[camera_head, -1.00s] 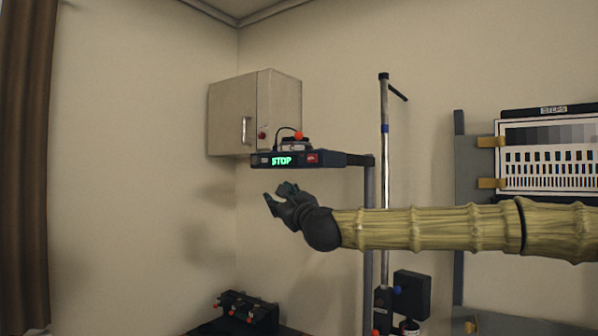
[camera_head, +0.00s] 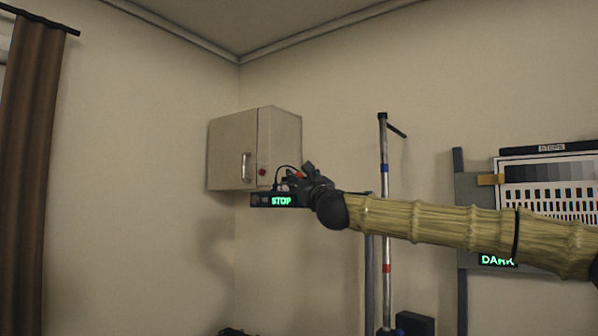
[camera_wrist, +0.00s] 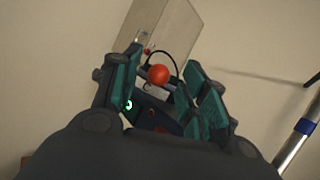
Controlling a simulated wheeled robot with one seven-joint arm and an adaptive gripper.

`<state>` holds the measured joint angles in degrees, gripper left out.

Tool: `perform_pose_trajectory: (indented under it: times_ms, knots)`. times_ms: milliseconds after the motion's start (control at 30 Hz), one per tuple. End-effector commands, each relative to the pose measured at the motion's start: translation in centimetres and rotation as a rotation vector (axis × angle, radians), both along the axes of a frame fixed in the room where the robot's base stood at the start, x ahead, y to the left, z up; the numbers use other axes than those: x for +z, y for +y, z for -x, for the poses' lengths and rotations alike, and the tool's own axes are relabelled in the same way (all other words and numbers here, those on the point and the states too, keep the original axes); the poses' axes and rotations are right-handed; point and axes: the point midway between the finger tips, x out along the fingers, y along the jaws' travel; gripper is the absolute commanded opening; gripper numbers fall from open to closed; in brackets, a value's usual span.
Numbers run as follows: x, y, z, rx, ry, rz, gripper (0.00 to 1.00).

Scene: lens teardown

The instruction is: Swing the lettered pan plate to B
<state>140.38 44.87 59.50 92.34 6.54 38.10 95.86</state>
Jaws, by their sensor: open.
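No plate with letters such as B can be made out in any view; if it is here, I cannot identify it. My gripper (camera_head: 300,178) is open in the head view, at the dark shelf unit with the green STOP display (camera_head: 281,200), and covers its right part. In the wrist view my gripper (camera_wrist: 160,92) has its green-padded fingers spread. An orange-red ball knob (camera_wrist: 158,74) shows between them, with a thin dark curved cable beside it. I cannot tell whether the fingers touch anything. Part of the knob (camera_head: 298,174) also shows in the head view.
A beige wall cabinet (camera_head: 240,150) hangs just behind and above the STOP unit. A metal pole (camera_head: 384,230) with blue and red bands stands to its right. A test chart (camera_head: 550,190) and a DARK display (camera_head: 497,260) are at the far right.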

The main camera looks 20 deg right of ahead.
Motion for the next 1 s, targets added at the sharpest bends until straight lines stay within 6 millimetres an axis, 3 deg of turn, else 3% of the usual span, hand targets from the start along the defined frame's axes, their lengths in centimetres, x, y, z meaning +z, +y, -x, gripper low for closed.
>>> perform_pose_trajectory:
  times_ms: [200, 567, 833, 1000]
  knots:
    - [0.8, 0.1, -1.8, -0.001, 0.000, 0.002, 0.44]
    - [0.8, 0.1, -2.2, 0.000, 0.000, 0.001, 0.44]
    - [0.8, 0.1, -2.2, 0.000, 0.000, 0.001, 0.00]
    - [0.8, 0.1, -2.2, -0.002, 0.000, 0.001, 0.00]
